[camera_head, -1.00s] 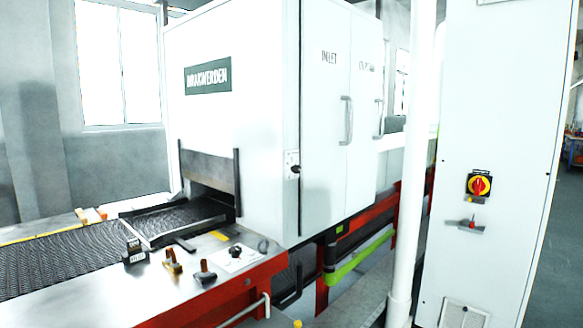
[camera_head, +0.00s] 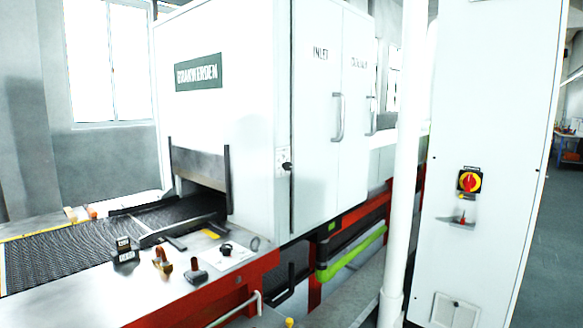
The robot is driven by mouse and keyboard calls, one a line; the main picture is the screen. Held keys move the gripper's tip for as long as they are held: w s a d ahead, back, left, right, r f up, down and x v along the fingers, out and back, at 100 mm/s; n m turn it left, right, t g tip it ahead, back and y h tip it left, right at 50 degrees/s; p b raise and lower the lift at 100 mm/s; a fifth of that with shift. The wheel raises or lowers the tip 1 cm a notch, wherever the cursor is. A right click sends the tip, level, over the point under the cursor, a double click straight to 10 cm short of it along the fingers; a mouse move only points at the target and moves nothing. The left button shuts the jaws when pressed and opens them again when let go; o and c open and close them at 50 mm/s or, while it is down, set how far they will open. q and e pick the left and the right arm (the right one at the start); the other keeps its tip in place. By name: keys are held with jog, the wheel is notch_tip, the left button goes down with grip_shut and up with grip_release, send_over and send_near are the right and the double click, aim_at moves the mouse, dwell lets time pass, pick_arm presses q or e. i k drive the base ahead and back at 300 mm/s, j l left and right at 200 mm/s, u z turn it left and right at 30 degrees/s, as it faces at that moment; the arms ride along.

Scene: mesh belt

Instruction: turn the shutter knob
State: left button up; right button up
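A black round knob (camera_head: 226,249) sits on a white plate on the metal table in front of the oven-like machine. A smaller black knob (camera_head: 286,166) is on a switch plate at the machine's front corner. I cannot read a label that tells which is the shutter knob. A grey metal shutter plate (camera_head: 199,169) hangs across the opening above the mesh belt (camera_head: 75,246), with a dark gap beneath it. Neither of my grippers is in view.
The metal table (camera_head: 100,300) also carries a small black block (camera_head: 125,250), an orange-brown handle (camera_head: 162,260) and a dark handle (camera_head: 195,272). A white post (camera_head: 402,170) and a cabinet with a red-yellow switch (camera_head: 469,181) stand to the right.

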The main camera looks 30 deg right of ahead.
aim_at(287, 166)
jog(key=i+l, duration=0.1)
jog(key=l, duration=0.3)
jog(key=i+l, duration=0.1)
jog(key=l, duration=0.35)
jog(key=i+l, duration=0.1)
jog(key=l, duration=0.3)
jog(key=i+l, duration=0.1)
jog(key=l, duration=0.35)
jog(key=i+l, duration=0.1)
jog(key=l, duration=0.3)
jog(key=i+l, duration=0.1)
jog(key=l, duration=0.35)
